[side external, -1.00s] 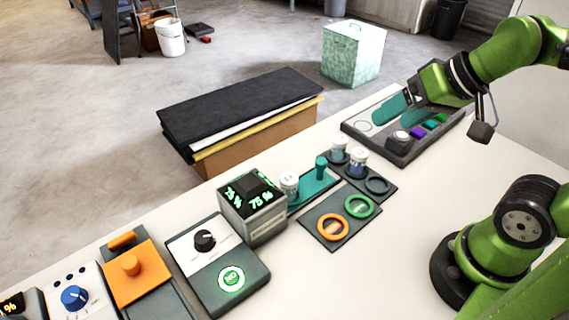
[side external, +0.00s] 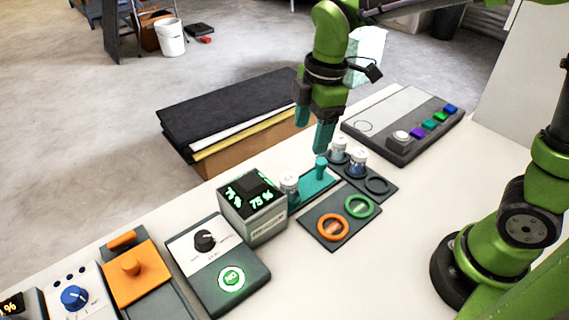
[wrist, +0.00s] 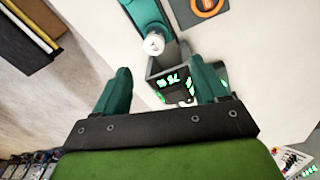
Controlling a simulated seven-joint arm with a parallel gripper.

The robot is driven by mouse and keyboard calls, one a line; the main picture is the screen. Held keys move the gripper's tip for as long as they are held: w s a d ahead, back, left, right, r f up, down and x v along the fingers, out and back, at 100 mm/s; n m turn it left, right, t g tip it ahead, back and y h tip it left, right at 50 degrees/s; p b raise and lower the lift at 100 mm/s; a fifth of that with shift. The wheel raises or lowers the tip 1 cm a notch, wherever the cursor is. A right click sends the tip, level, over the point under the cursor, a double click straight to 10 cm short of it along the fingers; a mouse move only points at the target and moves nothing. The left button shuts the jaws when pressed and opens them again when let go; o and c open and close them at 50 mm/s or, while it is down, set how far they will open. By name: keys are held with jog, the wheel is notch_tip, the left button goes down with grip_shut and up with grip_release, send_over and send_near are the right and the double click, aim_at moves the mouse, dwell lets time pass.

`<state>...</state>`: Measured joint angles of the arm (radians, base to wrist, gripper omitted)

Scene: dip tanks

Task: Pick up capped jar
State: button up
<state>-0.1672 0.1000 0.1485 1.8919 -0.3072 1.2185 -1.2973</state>
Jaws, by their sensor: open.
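A capped jar (side external: 289,184) with a white lid stands upright at the left end of a teal plate (side external: 312,190), close to the grey display box. It also shows in the wrist view as a white-capped jar (wrist: 154,44), ahead of my fingertips and roughly between their lines. Two more capped jars, a back one (side external: 339,149) and a front one (side external: 358,162), stand in a dark holder. My gripper (side external: 312,138) points down above the far edge of the table near the teal plate. Its teal fingers, also in the wrist view (wrist: 162,78), are open with nothing between them.
The grey display box (side external: 252,212) reading 75 % stands left of the jar. A teal peg (side external: 321,167) rises from the plate. A dark board (side external: 338,222) with orange and green rings lies in front. The dark holder's front ring (side external: 378,185) is empty.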

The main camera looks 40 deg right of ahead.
aim_at(289, 177)
jog(key=w+f+n, duration=0.1)
jog(key=f+n, duration=0.2)
jog(key=n, duration=0.1)
jog(key=w+a+f+n, duration=0.1)
jog(key=f+n, duration=0.3)
jog(key=n, duration=0.1)
jog(key=w+a+f+n+g, duration=0.1)
jog(key=f+n, duration=0.2)
jog(key=n, duration=0.1)
jog(key=shift+w+f+n+h, duration=0.15)
jog(key=shift+f+n+h, duration=0.2)
jog(key=shift+n+h, duration=0.05)
jog(key=shift+w+a+f, duration=0.1)
jog(key=shift+f, duration=1.45)
jog(key=shift+w+a+f, duration=0.1)
jog(key=shift+f, duration=1.4)
jog(key=shift+c, duration=0.3)
jog(key=c, duration=1.2)
jog(key=shift+o, duration=0.2)
jog(key=shift+r, duration=0.15)
